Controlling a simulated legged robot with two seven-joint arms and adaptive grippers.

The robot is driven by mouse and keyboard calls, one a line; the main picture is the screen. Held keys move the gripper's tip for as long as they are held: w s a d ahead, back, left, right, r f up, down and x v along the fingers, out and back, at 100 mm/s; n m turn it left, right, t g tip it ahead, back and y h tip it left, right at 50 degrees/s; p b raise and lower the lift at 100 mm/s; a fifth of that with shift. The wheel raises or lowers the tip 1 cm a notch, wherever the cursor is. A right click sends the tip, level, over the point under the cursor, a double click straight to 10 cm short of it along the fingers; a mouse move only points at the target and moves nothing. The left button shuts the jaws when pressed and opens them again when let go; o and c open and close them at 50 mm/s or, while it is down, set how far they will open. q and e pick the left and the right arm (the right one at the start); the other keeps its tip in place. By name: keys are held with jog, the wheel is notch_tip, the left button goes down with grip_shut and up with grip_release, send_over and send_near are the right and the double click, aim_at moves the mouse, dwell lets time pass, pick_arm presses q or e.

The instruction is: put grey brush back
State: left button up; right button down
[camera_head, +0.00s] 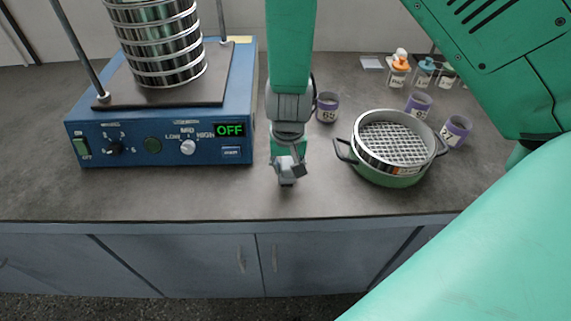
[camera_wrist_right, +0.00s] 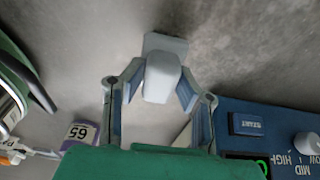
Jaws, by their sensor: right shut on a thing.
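My right gripper (camera_head: 287,160) points down over the bench, in front of and between the blue shaker and the green pan. It is shut on the grey brush (camera_head: 287,180), a small pale grey block below the fingers. In the right wrist view the gripper (camera_wrist_right: 160,90) has a finger on each side of the brush (camera_wrist_right: 162,78), with a wider flat part of it beyond. I cannot tell whether the brush touches the bench. No holder for the brush can be made out. My left gripper is not in view.
The blue shaker (camera_head: 160,133) with its sieve stack (camera_head: 163,45) stands left, display reading OFF. The green pan (camera_head: 388,178) holds a sieve (camera_head: 395,143) at right. Purple-banded jars (camera_head: 327,107) and small bottles (camera_head: 398,70) stand behind. The bench front edge is near.

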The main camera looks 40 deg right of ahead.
aim_at(289, 168)
jog(key=shift+d+f, duration=0.2)
jog(key=shift+d, duration=0.15)
jog(key=c, duration=1.2)
grip_release()
jog(key=shift+d, duration=0.3)
jog(key=shift+d+f, duration=0.15)
jog(key=shift+d, duration=0.1)
jog(key=shift+a, duration=0.6)
jog(key=shift+a+r, duration=0.2)
jog(key=shift+r, duration=0.2)
jog(key=r, duration=0.3)
jog(key=s+r+p, duration=0.1)
jog(key=r, duration=0.3)
jog(key=r+p, duration=0.1)
jog(key=r, duration=0.2)
jog(key=shift+s+d+r, duration=0.15)
jog(key=shift+d+r, duration=0.05)
jog(key=shift+r, duration=0.05)
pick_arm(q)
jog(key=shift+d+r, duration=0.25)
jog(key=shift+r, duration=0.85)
pick_arm(e)
jog(key=shift+s+a+r, duration=0.1)
jog(key=shift+a+r, duration=0.45)
jog(key=shift+r, duration=0.05)
